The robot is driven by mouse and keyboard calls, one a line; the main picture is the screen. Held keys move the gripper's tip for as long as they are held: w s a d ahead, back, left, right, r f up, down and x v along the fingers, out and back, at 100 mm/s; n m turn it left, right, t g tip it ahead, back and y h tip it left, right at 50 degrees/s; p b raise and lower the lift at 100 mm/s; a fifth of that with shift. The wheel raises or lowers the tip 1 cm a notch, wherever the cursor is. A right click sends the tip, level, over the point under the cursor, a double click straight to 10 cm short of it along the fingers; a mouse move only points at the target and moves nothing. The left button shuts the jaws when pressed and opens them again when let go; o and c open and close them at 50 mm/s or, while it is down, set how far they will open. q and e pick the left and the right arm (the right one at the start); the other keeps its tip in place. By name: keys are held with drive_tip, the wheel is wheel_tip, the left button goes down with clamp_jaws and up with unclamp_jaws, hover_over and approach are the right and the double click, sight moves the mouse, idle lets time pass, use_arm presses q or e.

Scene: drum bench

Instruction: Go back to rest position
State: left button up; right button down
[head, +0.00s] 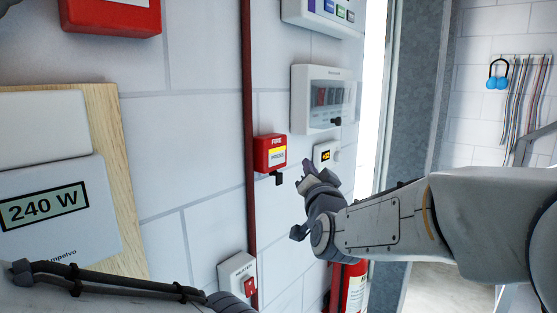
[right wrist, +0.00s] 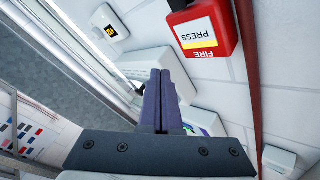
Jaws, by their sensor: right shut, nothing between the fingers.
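I cannot tell if the fingers touch the wall. Part of my left arm shows at the bottom left of the head view, but its gripper is not visible.
A white panel box (head: 323,98) is above the gripper, and a fire extinguisher (head: 356,288) hangs below my right arm. A heater switch (head: 239,277) is low on the wall. A meter reading 240 W (head: 45,208) is at left. Blue ear defenders (head: 497,76) hang at far right.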

drive_tip(key=s+a+f+n+g+y, duration=0.1)
drive_tip(key=s+a+f+n+g, duration=0.25)
drive_tip(key=s+f+g, duration=0.45)
drive_tip(key=s+a+f+n+g+y, duration=0.1)
drive_tip(key=s+a+f+n+g, duration=0.3)
drive_tip(key=s+f, duration=0.65)
drive_tip(key=s+d+f+n+g+h, duration=0.2)
drive_tip(key=s+d+f+g, duration=0.1)
drive_tip(key=s, duration=0.6)
drive_tip(key=s+d+f+n+g+h, duration=0.2)
drive_tip(key=s+d+f+n+g, duration=0.1)
drive_tip(key=s+d, duration=0.4)
wheel_tip(320, 180, down, 3)
drive_tip(key=s+g, duration=0.1)
drive_tip(key=s, duration=0.1)
drive_tip(key=shift+s+d, duration=0.25)
drive_tip(key=shift+s, duration=0.1)
